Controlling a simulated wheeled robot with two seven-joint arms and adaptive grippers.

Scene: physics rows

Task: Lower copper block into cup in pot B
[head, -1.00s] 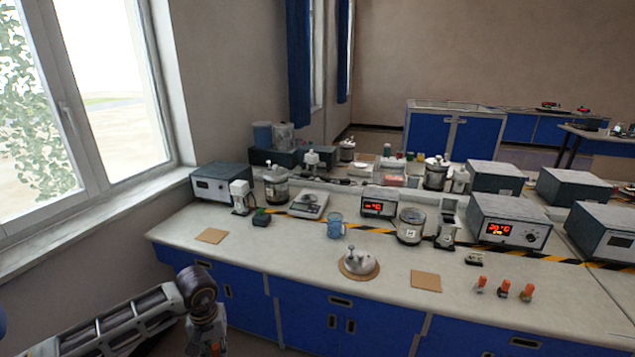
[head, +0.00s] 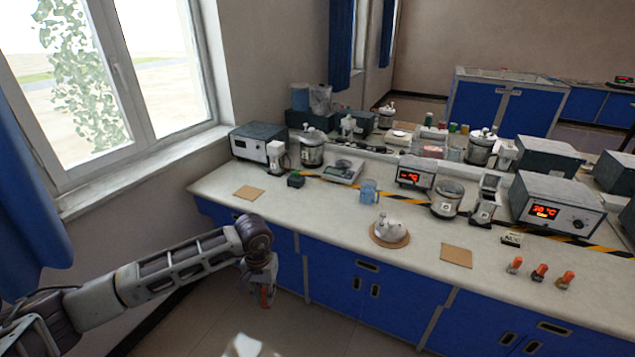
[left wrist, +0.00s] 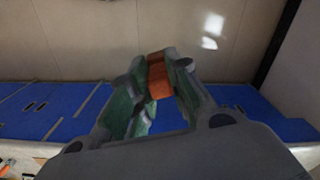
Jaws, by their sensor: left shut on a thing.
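My left gripper (head: 262,284) hangs in front of the blue cabinets, below the bench top and apart from it. It is shut on the copper block (left wrist: 158,76), which sits between its fingertips in the left wrist view. The block also shows as a small orange patch in the head view (head: 266,298). A metal pot (head: 446,202) stands mid-bench beside a display box. Another pot (head: 312,152) stands at the back left with its lid on. I cannot read which is pot B, and no cup inside a pot can be made out.
A pale metal lid-like piece (head: 388,229) rests on a round cork mat. A blue jug (head: 369,191), a balance (head: 343,170) and a red-display box (head: 415,176) stand behind. Orange-topped pieces (head: 540,272) stand at right. The front left bench is mostly clear.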

